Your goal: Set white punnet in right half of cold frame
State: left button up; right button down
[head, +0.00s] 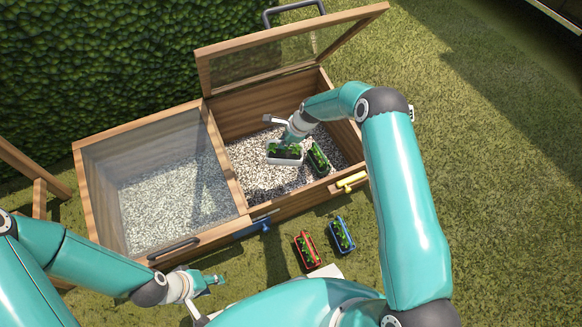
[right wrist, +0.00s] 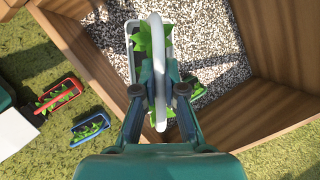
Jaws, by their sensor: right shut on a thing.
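The white punnet (head: 271,157), with green plants in it, is inside the right half of the cold frame (head: 258,180), over the gravel. My right gripper (head: 287,139) is above it, shut on its white handle. In the right wrist view the handle runs between the fingers of my right gripper (right wrist: 160,90), and the punnet's white wall (right wrist: 131,62) shows behind. I cannot tell whether the punnet touches the gravel. A green punnet (head: 318,160) stands close to its right. My left gripper (head: 213,281) is outside the frame at lower left; its jaws are too small to read.
The right lid (head: 262,65) is raised; the left glass lid (head: 160,175) is closed. A red punnet (head: 307,250) and a blue punnet (head: 342,235) stand on the grass in front. A yellow handle (head: 351,181) and blue latch (head: 264,226) are on the front edge.

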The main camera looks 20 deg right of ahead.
aim_at(283, 152)
jog(key=f+m, duration=0.1)
jog(key=w+f+m+h, duration=0.1)
jog(key=shift+f+m+t, duration=0.15)
jog(key=shift+m+t, duration=0.15)
jog(key=shift+t, duration=0.1)
jog(key=shift+w+f, duration=0.1)
jog(key=shift+f, duration=0.35)
notch_tip(283, 152, down, 20)
jog(key=b, duration=0.9)
jog(key=shift+r+m, duration=0.25)
jog(key=shift+m, duration=0.05)
jog(key=shift+d, duration=0.1)
jog(key=c, duration=1.3)
grip_release()
jog(key=shift+o, duration=0.2)
